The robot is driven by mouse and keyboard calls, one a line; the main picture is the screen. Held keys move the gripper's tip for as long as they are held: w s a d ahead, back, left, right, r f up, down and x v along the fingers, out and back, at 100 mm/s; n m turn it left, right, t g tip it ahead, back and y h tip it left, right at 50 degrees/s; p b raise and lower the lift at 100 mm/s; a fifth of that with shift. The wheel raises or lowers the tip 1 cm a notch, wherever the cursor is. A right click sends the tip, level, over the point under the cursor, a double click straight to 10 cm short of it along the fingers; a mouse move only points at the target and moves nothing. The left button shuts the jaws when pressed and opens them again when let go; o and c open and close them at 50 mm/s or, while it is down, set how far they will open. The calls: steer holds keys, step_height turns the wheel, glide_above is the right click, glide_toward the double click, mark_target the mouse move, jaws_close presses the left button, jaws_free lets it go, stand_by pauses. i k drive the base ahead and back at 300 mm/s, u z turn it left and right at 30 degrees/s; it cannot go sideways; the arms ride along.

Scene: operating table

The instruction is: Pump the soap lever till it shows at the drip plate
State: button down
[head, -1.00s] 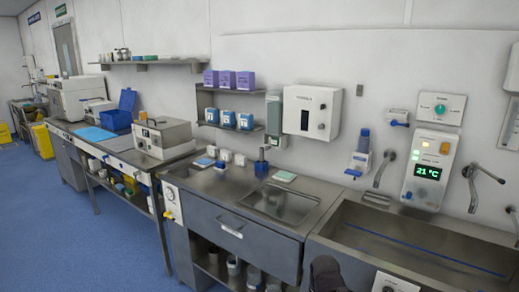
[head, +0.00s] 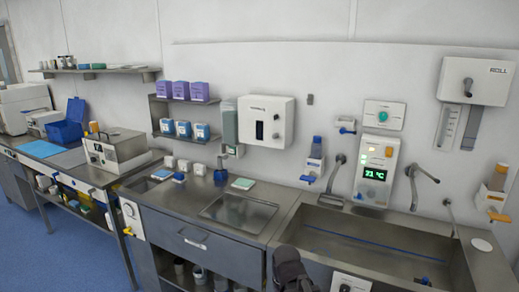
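A wall dispenser with a blue-topped bottle (head: 316,150) hangs left of the trough sink's taps. Its blue lever (head: 308,179) sticks out at the bottom left. A second wall dispenser with an orange-topped bottle (head: 497,180) hangs at the far right, with an orange lever (head: 498,216) below it. I cannot tell from labels which holds soap. No drip plate or soap on one can be made out at this size. My gripper (head: 290,268) is a dark shape at the bottom edge, in front of the sink unit and well below both levers. Its fingers cannot be made out.
A steel trough sink (head: 375,225) with curved taps (head: 333,182) runs along the right. A control panel (head: 376,170) with a green display is above it. A white roll dispenser (head: 475,80) hangs upper right. A steel counter (head: 180,195) stands left. Blue floor (head: 75,265) is clear at lower left.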

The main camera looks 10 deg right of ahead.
mark_target(495, 216)
steer(key=u, duration=0.75)
steer(key=i, duration=0.6)
steer(key=u, duration=1.6)
steer(key=k, duration=0.1)
steer(key=z, duration=4.05)
